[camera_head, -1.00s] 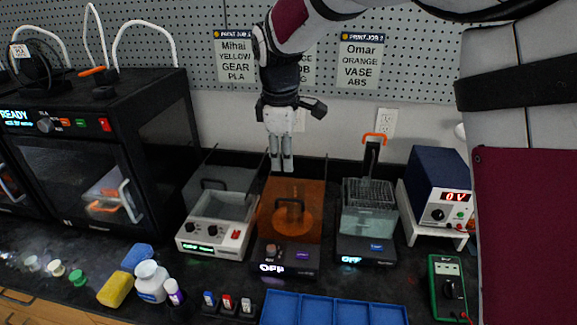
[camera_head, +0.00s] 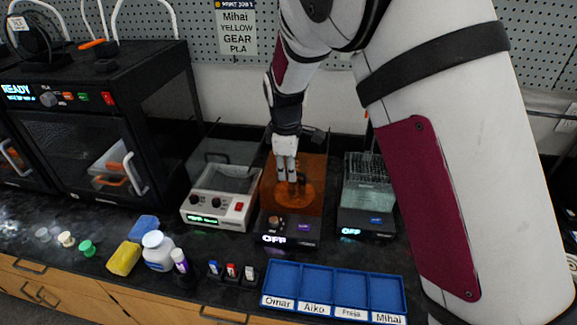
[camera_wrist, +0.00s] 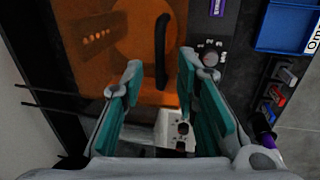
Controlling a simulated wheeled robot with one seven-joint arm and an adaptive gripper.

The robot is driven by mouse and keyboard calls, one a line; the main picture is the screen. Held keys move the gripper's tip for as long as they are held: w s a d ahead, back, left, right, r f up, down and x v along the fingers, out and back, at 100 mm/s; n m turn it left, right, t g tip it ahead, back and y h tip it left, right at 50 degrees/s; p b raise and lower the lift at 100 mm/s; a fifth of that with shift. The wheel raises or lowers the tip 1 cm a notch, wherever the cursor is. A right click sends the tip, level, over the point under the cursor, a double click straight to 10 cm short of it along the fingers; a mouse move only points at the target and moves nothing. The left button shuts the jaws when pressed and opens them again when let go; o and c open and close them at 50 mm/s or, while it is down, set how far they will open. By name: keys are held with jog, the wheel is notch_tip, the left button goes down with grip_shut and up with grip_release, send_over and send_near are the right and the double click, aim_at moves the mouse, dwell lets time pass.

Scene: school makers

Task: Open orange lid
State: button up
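The orange lid (camera_head: 312,200) is a see-through orange cover on the middle machine, with a dark handle on top. In the wrist view the orange lid (camera_wrist: 88,42) fills the upper left, and its black handle (camera_wrist: 162,55) stands ahead of the fingers. My gripper (camera_head: 291,178) is low over the lid, right by the handle. In the wrist view my gripper (camera_wrist: 158,75) has its two teal-padded fingers spread apart with nothing between them. The handle lies in line with the gap, towards the right finger. Whether a finger touches the lid is unclear.
A white machine (camera_head: 215,208) with a clear cover stands close left, and a dark machine (camera_head: 366,220) with a basket close right. A blue labelled tray (camera_head: 333,287) lies in front. A black printer (camera_head: 85,130) is at the left. Bottles (camera_head: 157,250) stand front left.

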jog(key=shift+f, duration=0.1)
grip_shut()
jog(key=shift+w, duration=0.1)
